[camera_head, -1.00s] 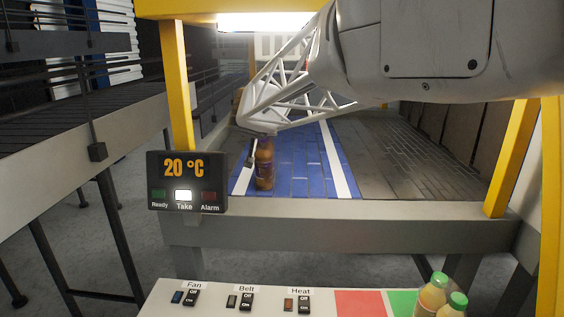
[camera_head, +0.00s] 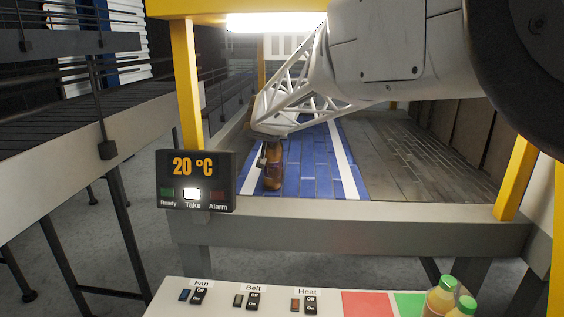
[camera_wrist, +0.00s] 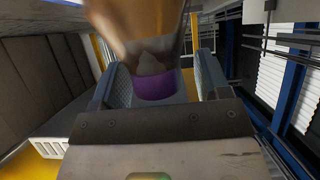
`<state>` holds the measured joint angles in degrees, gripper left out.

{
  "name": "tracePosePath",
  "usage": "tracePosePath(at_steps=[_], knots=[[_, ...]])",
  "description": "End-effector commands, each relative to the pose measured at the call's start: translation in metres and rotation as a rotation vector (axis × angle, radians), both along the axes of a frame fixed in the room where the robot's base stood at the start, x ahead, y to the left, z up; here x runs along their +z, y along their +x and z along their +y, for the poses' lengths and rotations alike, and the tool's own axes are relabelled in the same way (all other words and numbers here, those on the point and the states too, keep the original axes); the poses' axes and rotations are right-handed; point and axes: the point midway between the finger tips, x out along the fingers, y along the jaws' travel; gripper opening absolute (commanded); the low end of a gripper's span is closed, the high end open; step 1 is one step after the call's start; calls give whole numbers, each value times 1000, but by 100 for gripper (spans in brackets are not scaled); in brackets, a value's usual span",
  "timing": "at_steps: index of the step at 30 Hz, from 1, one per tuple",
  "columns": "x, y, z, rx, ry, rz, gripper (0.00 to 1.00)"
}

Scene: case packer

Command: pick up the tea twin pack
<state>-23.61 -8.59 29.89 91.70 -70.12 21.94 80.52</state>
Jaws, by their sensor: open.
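A brown tea pack (camera_head: 274,170) with a dark label stands on the blue belt near its front left, below my gripper (camera_head: 268,150). From the front I cannot tell whether it is one bottle or two. My gripper's two fingers (camera_wrist: 164,80) are apart in the wrist view. Between and beyond them is a blurred amber shape with a purple band (camera_wrist: 156,86), very close to the camera. I cannot tell whether the fingers touch it.
A display (camera_head: 195,180) reading 20 °C, with "Take" lit, stands left of the belt front. Yellow posts (camera_head: 186,85) flank the opening. In front is a switch panel (camera_head: 225,310) with red and green squares. Two green-capped bottles (camera_head: 440,297) stand at its right end.

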Motion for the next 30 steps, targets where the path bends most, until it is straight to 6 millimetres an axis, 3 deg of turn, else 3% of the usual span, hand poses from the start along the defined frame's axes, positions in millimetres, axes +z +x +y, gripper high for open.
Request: tracePosePath(at_steps=[10, 23, 30], knots=[[0, 0, 0, 0, 0, 0, 68], [0, 0, 0, 0, 0, 0, 2], [1, 0, 0, 0, 0, 0, 0]])
